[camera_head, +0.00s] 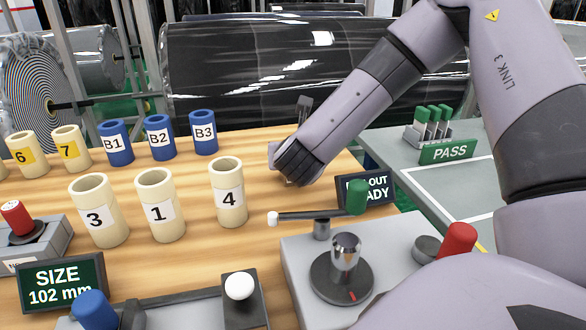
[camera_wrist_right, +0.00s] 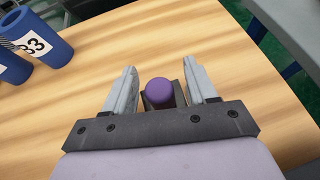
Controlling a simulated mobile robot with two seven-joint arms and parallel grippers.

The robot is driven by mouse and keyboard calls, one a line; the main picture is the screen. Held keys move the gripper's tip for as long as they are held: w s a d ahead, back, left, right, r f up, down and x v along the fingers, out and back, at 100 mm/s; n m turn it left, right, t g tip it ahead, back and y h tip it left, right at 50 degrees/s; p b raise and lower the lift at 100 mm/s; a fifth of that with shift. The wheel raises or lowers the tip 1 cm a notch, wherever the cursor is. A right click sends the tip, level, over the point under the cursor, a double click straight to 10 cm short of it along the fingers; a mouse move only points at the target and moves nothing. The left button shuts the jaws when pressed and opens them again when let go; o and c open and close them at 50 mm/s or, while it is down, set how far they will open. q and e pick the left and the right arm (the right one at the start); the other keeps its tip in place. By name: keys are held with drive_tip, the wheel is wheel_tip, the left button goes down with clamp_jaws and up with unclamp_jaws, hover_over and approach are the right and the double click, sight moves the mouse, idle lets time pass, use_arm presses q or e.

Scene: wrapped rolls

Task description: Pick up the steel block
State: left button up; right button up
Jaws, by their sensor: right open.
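My right gripper (camera_head: 284,160) is low over the wooden table, beyond the cream tube marked 4; its fingers are mostly hidden in the head view. In the right wrist view the gripper (camera_wrist_right: 159,66) is open. A purple round-topped piece (camera_wrist_right: 159,92) with a dark block-like part (camera_wrist_right: 148,103) around its base shows between the fingers, with gaps on both sides. I cannot tell whether this is the steel block; no plain steel block is clear elsewhere. A thin grey upright piece (camera_head: 304,106) shows just behind the gripper. My left gripper is not in view.
Cream tubes (camera_head: 160,206) and blue tubes (camera_head: 159,137) stand left of the gripper. A grey fixture with a shiny metal knob (camera_head: 345,257) and a green-handled lever (camera_head: 356,196) is in front. A grey side table (camera_head: 400,150) with a PASS sign (camera_head: 448,151) is right.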

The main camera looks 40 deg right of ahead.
drive_tip(key=shift+w+d+f, duration=0.1)
drive_tip(key=shift+w+d, duration=0.05)
drive_tip(key=shift+w, duration=0.05)
clamp_jaws()
use_arm(q)
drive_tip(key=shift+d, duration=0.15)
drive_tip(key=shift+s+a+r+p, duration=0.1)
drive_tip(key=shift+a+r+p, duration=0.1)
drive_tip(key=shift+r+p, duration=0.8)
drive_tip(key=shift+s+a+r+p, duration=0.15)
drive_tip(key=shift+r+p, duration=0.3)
drive_tip(key=shift+p, duration=0.9)
use_arm(e)
wheel_tip(320, 180, up, 20)
